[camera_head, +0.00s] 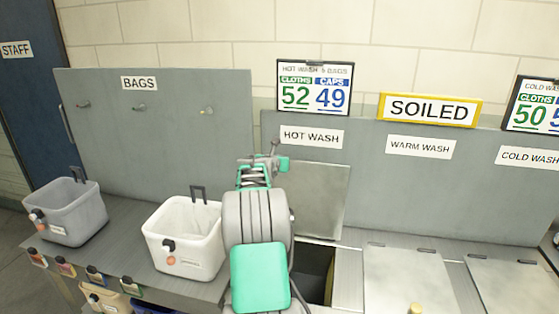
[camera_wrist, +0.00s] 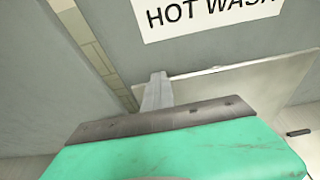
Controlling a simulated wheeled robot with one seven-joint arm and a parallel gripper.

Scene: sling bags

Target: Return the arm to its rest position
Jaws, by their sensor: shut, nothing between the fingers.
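My arm rises in the middle of the head view, in front of the hot wash opening. My gripper (camera_head: 274,150) is at its top, before the grey panel by the HOT WASH sign (camera_head: 312,136). In the wrist view my gripper (camera_wrist: 157,85) shows as a narrow grey finger tip beyond the green housing. It is shut and empty. The HOT WASH sign (camera_wrist: 205,15) is at the top of the wrist view, close beyond the gripper. My arm hides part of the counter and the opening.
A white bin (camera_head: 175,248) and a grey bin (camera_head: 66,215) stand on the counter at left. The hot wash lid (camera_head: 320,200) stands raised behind a dark opening (camera_head: 318,272). Closed lids (camera_head: 405,280) lie at right. Hooks (camera_head: 140,107) stick out from the BAGS panel (camera_head: 100,130).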

